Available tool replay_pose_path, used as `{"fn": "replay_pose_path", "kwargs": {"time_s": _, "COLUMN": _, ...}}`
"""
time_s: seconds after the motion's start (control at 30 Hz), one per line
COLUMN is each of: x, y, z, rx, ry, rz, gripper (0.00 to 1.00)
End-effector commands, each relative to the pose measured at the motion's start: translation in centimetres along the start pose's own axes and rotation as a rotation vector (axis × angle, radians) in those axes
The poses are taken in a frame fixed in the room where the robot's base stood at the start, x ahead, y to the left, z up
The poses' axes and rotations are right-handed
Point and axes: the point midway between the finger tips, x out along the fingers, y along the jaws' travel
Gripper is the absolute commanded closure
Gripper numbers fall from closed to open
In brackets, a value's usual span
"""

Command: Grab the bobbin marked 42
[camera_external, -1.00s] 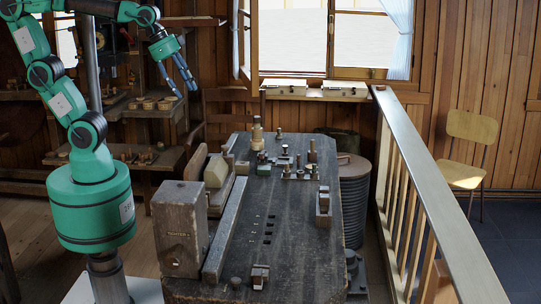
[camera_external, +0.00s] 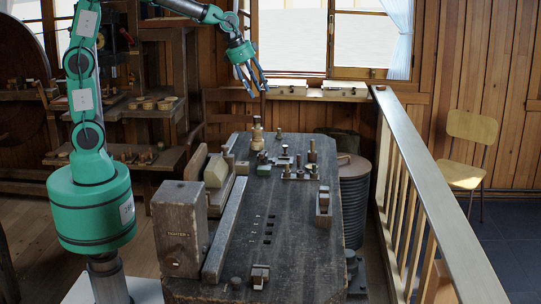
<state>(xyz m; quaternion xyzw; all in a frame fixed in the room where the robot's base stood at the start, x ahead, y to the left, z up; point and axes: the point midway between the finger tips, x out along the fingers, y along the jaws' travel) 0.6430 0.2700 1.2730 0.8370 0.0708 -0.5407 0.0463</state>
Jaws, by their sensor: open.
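My gripper (camera_external: 253,88) hangs open and empty in the air above the far end of the dark workbench (camera_external: 290,235), its blue fingers spread and pointing down. Below it, apart from it, a pale turned spool-like piece (camera_external: 257,138) stands upright on the bench's far end. Small turned or peg-like pieces stand nearby, one at the back (camera_external: 279,134) and one to the right (camera_external: 312,152). No number 42 is legible on any of them, so I cannot tell which is the marked bobbin.
A block-like wooden post (camera_external: 180,228) and a long bar (camera_external: 226,230) stand along the bench's left side. Metal fittings (camera_external: 300,175) sit near its far end. A railing (camera_external: 430,175) runs along the right. Shelves (camera_external: 150,105) with round wooden pieces stand at the back left.

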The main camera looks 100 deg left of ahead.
Motion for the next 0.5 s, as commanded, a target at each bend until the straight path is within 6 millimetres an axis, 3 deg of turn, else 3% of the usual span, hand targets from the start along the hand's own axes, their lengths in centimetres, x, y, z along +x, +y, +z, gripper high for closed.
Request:
{"fn": "replay_pose_path", "kwargs": {"time_s": 0.27, "x": 6.9, "y": -8.6, "z": -2.6, "rx": -0.043, "ry": -0.012, "rz": -0.016, "gripper": 0.55}}
{"fn": "replay_pose_path", "kwargs": {"time_s": 0.5, "x": 13.0, "y": -16.5, "z": -3.2, "rx": -0.078, "ry": -0.019, "rz": -0.030, "gripper": 0.55}}
